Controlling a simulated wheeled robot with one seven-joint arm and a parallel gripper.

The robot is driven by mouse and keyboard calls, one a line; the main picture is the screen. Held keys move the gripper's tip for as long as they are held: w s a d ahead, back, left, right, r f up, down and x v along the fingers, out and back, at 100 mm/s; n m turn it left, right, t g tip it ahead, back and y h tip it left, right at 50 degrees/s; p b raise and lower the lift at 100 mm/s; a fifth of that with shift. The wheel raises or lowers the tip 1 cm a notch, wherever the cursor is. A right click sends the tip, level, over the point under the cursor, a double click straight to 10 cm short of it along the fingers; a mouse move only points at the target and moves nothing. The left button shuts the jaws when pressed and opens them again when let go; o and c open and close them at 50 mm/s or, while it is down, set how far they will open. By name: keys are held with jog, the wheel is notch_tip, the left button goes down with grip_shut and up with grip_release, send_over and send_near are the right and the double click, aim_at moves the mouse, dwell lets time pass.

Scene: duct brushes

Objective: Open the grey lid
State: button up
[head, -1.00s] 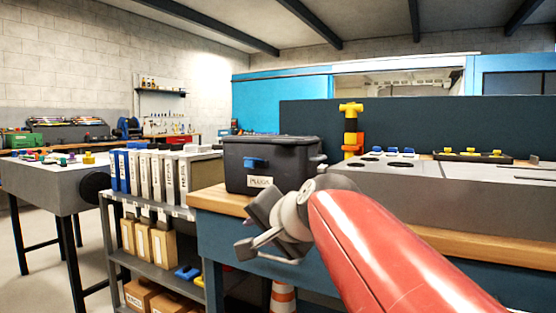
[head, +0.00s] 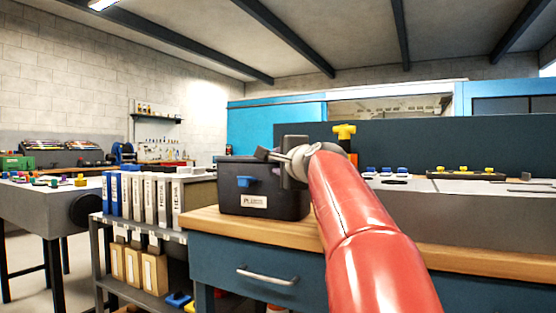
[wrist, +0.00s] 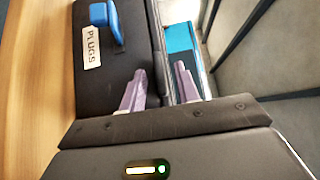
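A dark grey box (head: 262,207) labelled PLUGS, with a blue latch (head: 246,181) on its front, stands on the wooden bench top. Its grey lid (head: 236,159) looks shut. In the wrist view the box (wrist: 105,82) appears turned sideways, with the latch (wrist: 105,18) at upper left and the lid edge (wrist: 158,35) running down the picture. My gripper (head: 264,154) is at the box's upper right front. In the wrist view its two pale purple fingers (wrist: 160,85) are spread apart with nothing clearly held between them. Contact with the lid cannot be told.
The wooden bench top (head: 230,223) has a drawer handle (head: 266,276) below. A yellow valve-like part (head: 344,131) stands behind my arm. A grey panel (head: 470,190) lies right. White and blue binders (head: 150,195) fill a shelf at left. Space above the box is free.

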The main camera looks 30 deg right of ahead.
jog(key=shift+w, duration=0.3)
grip_shut()
